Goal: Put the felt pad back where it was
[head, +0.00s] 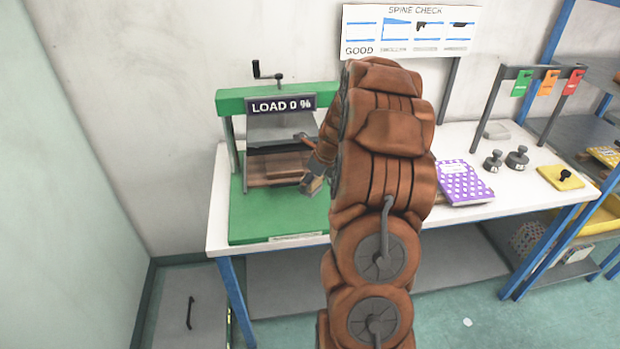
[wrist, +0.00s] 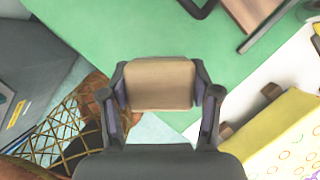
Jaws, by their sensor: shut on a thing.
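My gripper (wrist: 160,95) is shut on a flat tan, squarish piece that I take to be the felt pad (wrist: 160,82). One finger is on each side of it. In the head view my gripper (head: 313,180) is just right of the wooden boards in the green press, above the press's green base (head: 262,219). The pad's tan edge (head: 311,186) shows there at the fingertips. In the wrist view the green base (wrist: 120,30) lies under and beyond the pad, apparently with a gap. My arm hides part of the press's right side.
The press (head: 225,104) has a crank on top and a "LOAD 0 %" sign (head: 281,105). Wooden boards (head: 275,169) lie inside it. On the white table are a purple dotted book (head: 463,183), grey weights (head: 517,157) and a yellow piece with a black knob (head: 560,178).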

